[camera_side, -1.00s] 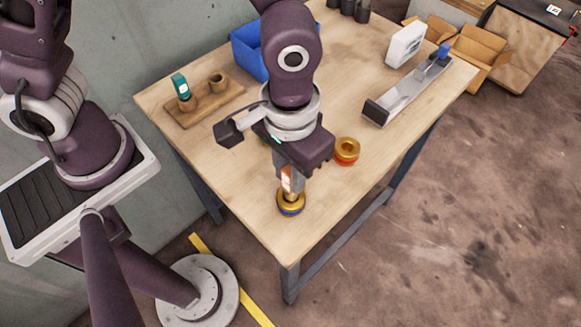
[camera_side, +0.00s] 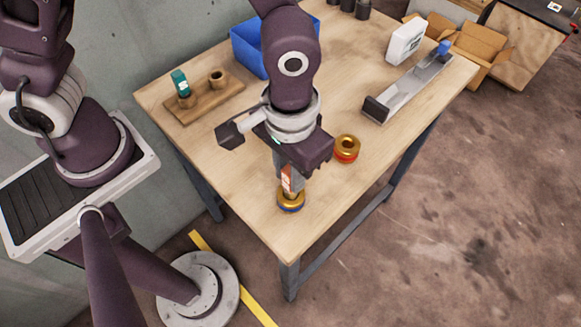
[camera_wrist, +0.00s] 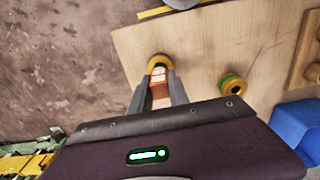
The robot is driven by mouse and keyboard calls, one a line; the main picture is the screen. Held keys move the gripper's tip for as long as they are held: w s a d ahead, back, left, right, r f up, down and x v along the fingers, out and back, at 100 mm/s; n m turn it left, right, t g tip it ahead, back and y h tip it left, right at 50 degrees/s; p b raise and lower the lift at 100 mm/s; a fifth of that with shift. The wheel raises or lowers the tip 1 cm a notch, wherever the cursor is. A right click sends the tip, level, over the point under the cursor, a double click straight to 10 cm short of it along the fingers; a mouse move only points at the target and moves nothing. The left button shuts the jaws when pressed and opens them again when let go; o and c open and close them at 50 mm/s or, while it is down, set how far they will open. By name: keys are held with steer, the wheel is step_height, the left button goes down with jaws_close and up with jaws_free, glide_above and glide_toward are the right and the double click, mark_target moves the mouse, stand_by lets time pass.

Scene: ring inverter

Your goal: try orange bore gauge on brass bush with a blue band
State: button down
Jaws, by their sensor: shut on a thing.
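My gripper (camera_side: 287,177) is shut on the orange bore gauge (camera_side: 287,183), which points down with its orange and white face between the fingers.
A red-banded brass bush (camera_side: 346,150) stands to the right, and a green-banded one (camera_wrist: 232,84) shows in the wrist view. A wooden rack (camera_side: 205,103) holds a teal gauge (camera_side: 180,83). A blue bin (camera_side: 247,50) and a grey channel fixture (camera_side: 410,88) stand farther back.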

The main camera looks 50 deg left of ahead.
steer(key=shift+f, duration=0.35)
stand_by(0.5)
stand_by(0.8)
steer(key=shift+r, duration=3.3)
